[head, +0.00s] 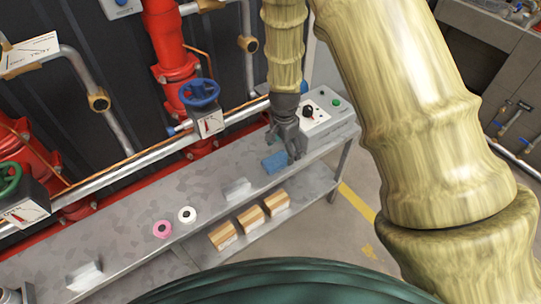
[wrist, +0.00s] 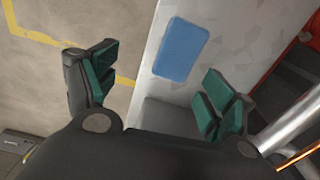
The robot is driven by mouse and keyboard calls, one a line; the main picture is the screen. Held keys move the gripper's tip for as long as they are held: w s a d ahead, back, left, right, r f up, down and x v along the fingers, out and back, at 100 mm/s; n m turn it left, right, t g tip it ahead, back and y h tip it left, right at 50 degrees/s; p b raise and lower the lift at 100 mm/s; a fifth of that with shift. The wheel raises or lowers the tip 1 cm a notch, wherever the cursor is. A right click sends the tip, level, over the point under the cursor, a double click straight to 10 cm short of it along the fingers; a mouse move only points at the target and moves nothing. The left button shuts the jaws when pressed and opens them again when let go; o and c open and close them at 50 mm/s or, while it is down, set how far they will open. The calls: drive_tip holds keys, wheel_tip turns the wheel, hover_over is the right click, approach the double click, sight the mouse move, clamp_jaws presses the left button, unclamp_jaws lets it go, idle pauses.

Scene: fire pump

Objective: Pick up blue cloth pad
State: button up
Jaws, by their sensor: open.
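The blue cloth pad (head: 274,162) lies flat on the grey metal bench (head: 207,201), near the bench's right end in the head view. In the wrist view the blue cloth pad (wrist: 181,50) lies ahead of the fingers, near the bench edge. My gripper (head: 291,153) is above the bench, at the pad's right side in the head view. In the wrist view my gripper (wrist: 155,90) has its green-padded fingers spread wide, with nothing between them. The pad is apart from the fingers there. The exact height above the bench is hard to tell.
A control box (head: 325,117) stands right behind my gripper. A blue valve wheel (head: 199,95) and pipes run along the back. A white roll (head: 187,215), a pink roll (head: 162,229) and a small metal bracket (head: 237,188) sit leftward. Striped blocks (head: 250,219) lie on the lower shelf.

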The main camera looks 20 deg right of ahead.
drive_tip(key=w+r, duration=0.2)
hover_over(277, 160)
drive_tip(key=shift+m, duration=0.4)
wheel_tip(277, 160, down, 5)
drive_tip(key=shift+w+d+r, duration=0.1)
drive_tip(key=shift+w+r, duration=0.05)
drive_tip(key=shift+f+p, duration=0.65)
drive_tip(key=shift+f, duration=2.35)
drive_tip(key=shift+c, duration=0.5)
drive_tip(key=c, duration=0.9)
